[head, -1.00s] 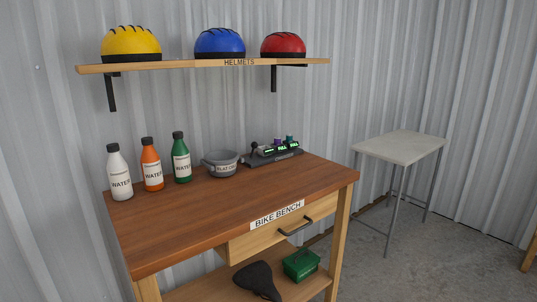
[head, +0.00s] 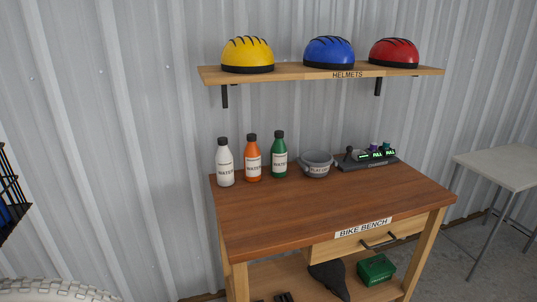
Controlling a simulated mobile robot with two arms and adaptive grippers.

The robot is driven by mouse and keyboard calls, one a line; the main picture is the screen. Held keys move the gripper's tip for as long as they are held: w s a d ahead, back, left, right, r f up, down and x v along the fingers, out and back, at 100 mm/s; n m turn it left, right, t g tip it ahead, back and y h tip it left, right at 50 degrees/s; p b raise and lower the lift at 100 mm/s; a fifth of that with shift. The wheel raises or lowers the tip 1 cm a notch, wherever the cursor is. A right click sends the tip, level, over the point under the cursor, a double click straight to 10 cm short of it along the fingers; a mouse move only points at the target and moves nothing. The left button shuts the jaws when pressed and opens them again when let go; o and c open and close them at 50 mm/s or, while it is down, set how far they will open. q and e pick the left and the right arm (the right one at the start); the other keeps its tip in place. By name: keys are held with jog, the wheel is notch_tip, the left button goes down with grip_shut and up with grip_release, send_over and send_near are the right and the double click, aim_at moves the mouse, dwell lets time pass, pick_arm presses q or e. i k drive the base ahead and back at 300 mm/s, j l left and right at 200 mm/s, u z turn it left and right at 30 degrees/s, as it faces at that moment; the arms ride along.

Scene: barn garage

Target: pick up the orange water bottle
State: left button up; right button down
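The orange water bottle (head: 253,160) stands upright near the back left of the wooden bike bench (head: 320,205). It has a black cap and a white label reading WATER. A white water bottle (head: 224,164) stands just left of it, and a green water bottle (head: 279,156) stands just right of it, all close together. Neither of my grippers shows in the head view.
A grey bowl (head: 316,164) and a black charger (head: 366,161) stand right of the bottles. A helmet shelf (head: 330,71) hangs above. A tyre (head: 57,290) and a dark wire rack (head: 12,190) are at left. A pale table (head: 503,167) stands right. The bench's front is clear.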

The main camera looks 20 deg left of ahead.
aim_at(252, 154)
jog(key=i+l+u, duration=0.25)
jog(key=i+l, duration=0.15)
jog(key=i+l+u, duration=0.2)
jog(key=i+l, duration=0.15)
jog(key=l, duration=0.15)
